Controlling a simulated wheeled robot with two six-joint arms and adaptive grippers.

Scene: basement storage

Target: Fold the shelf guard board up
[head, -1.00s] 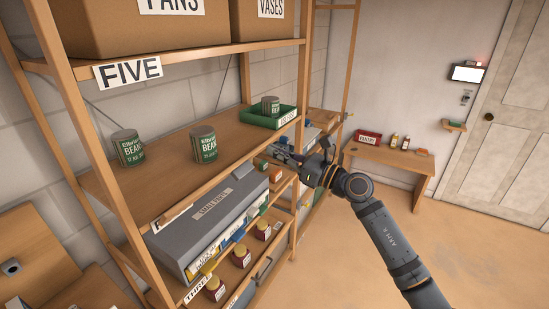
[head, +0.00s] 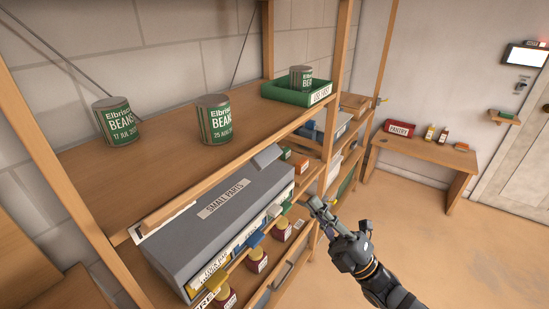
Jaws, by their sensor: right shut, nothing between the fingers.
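The wooden shelf with the bean cans (head: 160,166) runs along the left wall. A short wooden strip (head: 176,206) lies along its front edge above a partly covered white label (head: 150,229). I cannot tell for certain whether this strip is the guard board; no board stands upright along the cans' shelf front. My right gripper (head: 308,203) is shut and empty, in front of the rack by the right front post, below the level of that shelf. I cannot tell whether it touches the post. My left gripper is not in view.
Two bean cans (head: 214,119) stand on the shelf, with another in a green tray (head: 288,96). A grey small-parts box (head: 220,214) sits below, with several jars (head: 256,260) under its front. A side table (head: 430,151) stands at the far wall. The floor at right is clear.

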